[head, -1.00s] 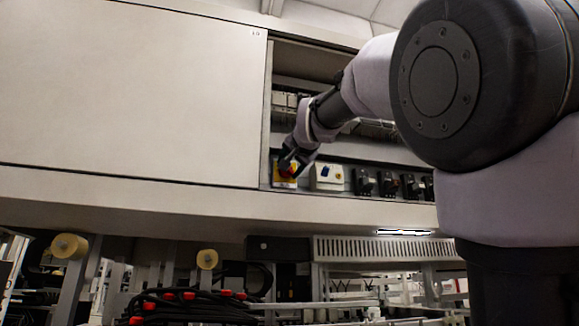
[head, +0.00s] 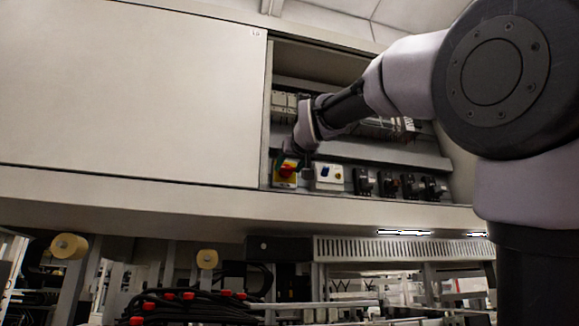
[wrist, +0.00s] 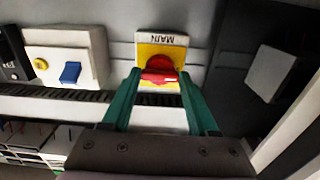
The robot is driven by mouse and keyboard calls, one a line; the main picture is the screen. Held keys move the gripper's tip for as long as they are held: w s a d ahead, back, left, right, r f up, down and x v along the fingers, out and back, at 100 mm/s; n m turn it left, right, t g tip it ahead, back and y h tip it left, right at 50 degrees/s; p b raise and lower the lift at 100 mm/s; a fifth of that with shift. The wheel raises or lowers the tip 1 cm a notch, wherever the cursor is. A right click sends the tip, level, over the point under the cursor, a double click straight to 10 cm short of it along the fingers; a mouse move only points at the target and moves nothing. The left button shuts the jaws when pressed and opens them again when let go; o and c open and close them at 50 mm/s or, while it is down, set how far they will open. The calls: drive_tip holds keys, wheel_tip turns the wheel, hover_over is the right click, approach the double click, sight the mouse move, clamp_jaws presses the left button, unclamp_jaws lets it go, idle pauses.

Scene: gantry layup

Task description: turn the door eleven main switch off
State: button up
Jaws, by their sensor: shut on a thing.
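The main switch (head: 284,183) is a yellow plate with a red rotary handle (head: 288,167), at the left end of the open cabinet bay. In the wrist view its plate (wrist: 145,50) carries the label MAIN, upside down there, above the red handle (wrist: 160,76). My gripper (wrist: 160,81) has green fingers, one on each side of the handle, and is shut on it. In the head view my gripper (head: 293,162) covers part of the switch, and the handle looks tilted. I cannot read the on and off marks.
A white box (head: 328,176) with a blue knob and a yellow button sits just right of the switch. Several black switches (head: 388,184) follow it. A large closed cabinet panel (head: 130,95) borders the bay on the left. A ledge runs below.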

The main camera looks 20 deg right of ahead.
drive_tip(key=shift+f, duration=0.1)
idle(0.4)
drive_tip(key=o, duration=1.4)
drive_tip(key=shift+s, duration=0.1)
drive_tip(key=s, duration=1)
drive_tip(key=shift+s, duration=0.35)
